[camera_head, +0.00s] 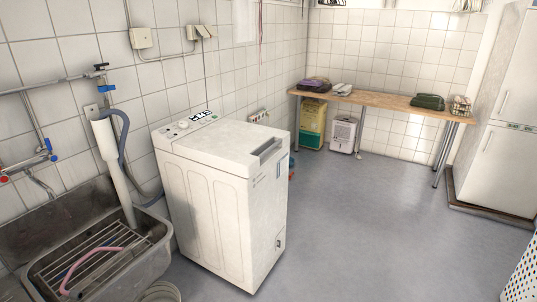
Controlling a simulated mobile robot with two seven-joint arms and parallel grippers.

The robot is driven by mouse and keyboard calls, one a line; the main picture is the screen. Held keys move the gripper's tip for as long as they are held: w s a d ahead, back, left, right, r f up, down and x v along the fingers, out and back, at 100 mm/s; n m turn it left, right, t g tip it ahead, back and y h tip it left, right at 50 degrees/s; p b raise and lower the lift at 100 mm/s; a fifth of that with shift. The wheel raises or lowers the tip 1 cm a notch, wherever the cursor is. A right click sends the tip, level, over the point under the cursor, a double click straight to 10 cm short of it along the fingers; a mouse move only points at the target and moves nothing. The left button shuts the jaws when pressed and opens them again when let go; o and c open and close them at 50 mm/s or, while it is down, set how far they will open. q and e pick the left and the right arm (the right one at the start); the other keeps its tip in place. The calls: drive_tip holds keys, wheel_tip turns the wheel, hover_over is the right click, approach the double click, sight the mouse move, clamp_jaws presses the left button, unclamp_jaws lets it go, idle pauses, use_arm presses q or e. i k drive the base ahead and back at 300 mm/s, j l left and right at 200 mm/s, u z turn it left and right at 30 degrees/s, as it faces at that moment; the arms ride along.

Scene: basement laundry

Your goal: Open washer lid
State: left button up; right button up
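The white top-loading washer (222,200) stands upright against the tiled wall, left of the picture's middle. Its lid (220,139) lies flat and closed on top, with a grey recessed handle strip (268,149) near the right edge. The control panel (185,124) with a knob and dark labels runs along the back left of the top. Neither my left gripper nor my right gripper shows in the head view.
A stone sink (145,262) with a rack and pink hose stands left of the washer. A wooden bench (385,100) with folded cloths runs along the back wall. A white fridge (500,150) is at right. The grey floor (370,220) right of the washer is clear.

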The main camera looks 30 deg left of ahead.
sight(236, 147)
drive_tip(key=i+j+u, duration=0.5)
drive_tip(key=i, duration=0.35)
drive_tip(key=i+j+u, duration=0.2)
drive_tip(key=i, duration=0.2)
drive_tip(key=l, duration=0.1)
